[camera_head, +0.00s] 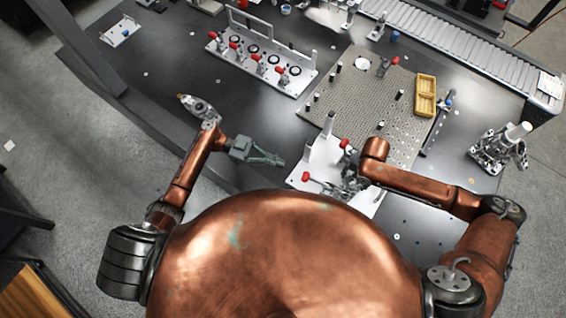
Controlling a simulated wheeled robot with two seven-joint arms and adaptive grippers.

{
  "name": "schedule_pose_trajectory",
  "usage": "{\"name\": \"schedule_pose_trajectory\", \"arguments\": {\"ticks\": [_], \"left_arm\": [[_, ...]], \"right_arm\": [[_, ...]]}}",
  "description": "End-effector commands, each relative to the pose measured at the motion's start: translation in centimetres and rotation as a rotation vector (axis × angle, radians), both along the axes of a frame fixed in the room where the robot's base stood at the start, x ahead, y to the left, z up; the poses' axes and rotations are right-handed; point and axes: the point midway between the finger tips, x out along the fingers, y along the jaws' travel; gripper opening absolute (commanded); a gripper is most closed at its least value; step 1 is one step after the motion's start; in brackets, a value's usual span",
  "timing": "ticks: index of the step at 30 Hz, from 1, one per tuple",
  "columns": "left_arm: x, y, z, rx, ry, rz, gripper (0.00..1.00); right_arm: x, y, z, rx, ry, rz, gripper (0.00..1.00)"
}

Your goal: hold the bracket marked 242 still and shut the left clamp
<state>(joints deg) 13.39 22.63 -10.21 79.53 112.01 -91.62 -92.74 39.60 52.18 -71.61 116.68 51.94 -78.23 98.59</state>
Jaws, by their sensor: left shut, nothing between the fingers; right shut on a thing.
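A white fixture plate (308,158) lies on the dark table just in front of my body. A clamp with a red handle (306,177) is at its left side, and another red handle (344,143) stands at its back. I cannot tell whether the left clamp is open or shut. My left gripper (281,161) is shut and empty, left of the plate and apart from the clamp. My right gripper (346,188) is over the plate, shut on a grey part that appears to be the bracket. It is mostly hidden among gripper and clamps, and no number is readable.
A perforated plate (345,103) with pegs and a yellow tray (425,95) lies behind the fixture. A white rack with several red-handled clamps (262,64) stands further back. A metal device (497,148) is at the right. A roller conveyor (470,50) borders the back. Table at left is mostly clear.

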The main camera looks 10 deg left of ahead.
Motion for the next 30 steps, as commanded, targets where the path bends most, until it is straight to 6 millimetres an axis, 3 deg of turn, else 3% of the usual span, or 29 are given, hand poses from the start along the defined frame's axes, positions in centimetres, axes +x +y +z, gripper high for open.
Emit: {"name": "schedule_pose_trajectory", "arguments": {"ticks": [5,6,12,15,23,30], "left_arm": [[0.0,0.0,0.0,0.0,-0.001,0.0,0.0],[0.0,0.0,0.0,0.0,-0.001,0.0,0.0],[0.0,0.0,0.0,0.0,-0.001,0.0,0.0],[0.0,0.0,0.0,0.0,-0.001,0.0,0.0],[0.0,0.0,0.0,0.0,-0.001,0.0,0.0],[0.0,0.0,0.0,0.0,-0.001,0.0,0.0]], "right_arm": [[0.1,-0.1,0.0,-0.002,-0.001,-0.002,0.1],[0.1,-0.1,0.0,-0.002,-0.001,-0.002,0.54],[0.1,0.0,0.0,0.0,-0.001,-0.001,0.68],[0.0,0.0,0.0,0.0,-0.001,-0.001,0.73],[0.1,0.0,0.1,0.0,-0.001,0.0,0.73],[0.1,0.0,3.2,0.001,-0.004,0.0,0.73]]}}
